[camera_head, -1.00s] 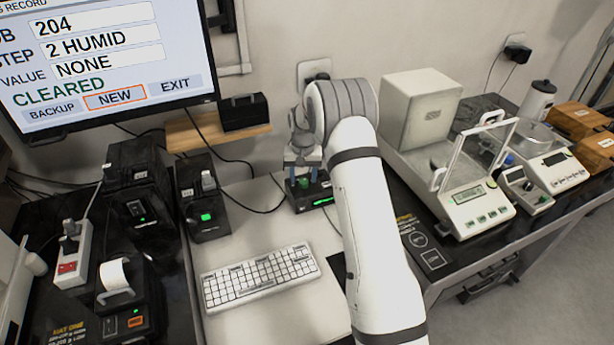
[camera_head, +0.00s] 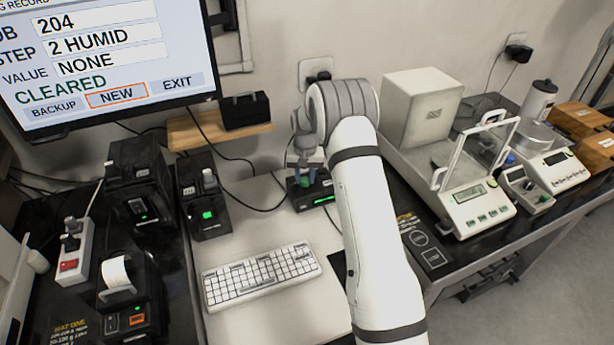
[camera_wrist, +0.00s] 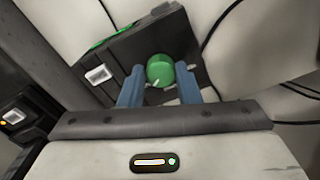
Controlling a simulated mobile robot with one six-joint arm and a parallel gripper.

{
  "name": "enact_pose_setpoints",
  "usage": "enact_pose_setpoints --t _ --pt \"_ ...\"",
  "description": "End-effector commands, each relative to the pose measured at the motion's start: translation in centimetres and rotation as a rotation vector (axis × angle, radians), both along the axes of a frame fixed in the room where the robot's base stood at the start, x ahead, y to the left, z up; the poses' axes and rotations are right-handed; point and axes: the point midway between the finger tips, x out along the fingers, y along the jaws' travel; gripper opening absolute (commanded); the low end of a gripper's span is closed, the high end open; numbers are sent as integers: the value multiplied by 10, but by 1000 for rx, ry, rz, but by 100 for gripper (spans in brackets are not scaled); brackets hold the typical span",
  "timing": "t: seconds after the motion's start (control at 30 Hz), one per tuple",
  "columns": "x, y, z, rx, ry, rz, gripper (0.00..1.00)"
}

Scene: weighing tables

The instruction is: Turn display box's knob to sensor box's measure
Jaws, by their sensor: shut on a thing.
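The black box with a green-lit screen and a green knob (camera_wrist: 159,71) on top, which I take for the display box (camera_head: 318,197), stands at the back of the table behind the keyboard. My gripper (camera_wrist: 161,74) has its blue fingers on either side of the knob and is shut on it. In the head view my gripper (camera_head: 307,172) hides most of the knob. A white pointer mark shows at the knob's lower edge. The box's screen is too small to read. A black box with a green light (camera_head: 208,214) stands to its left; I cannot tell whether it is the sensor box.
The monitor (camera_head: 105,60) reads job 204, step 2 HUMID, value NONE, CLEARED, with NEW outlined. A white keyboard (camera_head: 262,278) lies in front. A balance (camera_head: 465,200) with a glass shield stands right of my arm. A label printer (camera_head: 118,280) is at left.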

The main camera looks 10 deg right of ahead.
Motion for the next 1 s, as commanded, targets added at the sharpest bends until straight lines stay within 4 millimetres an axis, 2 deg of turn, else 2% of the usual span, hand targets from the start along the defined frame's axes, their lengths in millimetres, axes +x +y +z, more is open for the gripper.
enact_pose_setpoints --t 0.37,1.0 --pt "0 2 -2 -10 -2 91 6" --pt "0 1 -2 -9 -1 653 6"
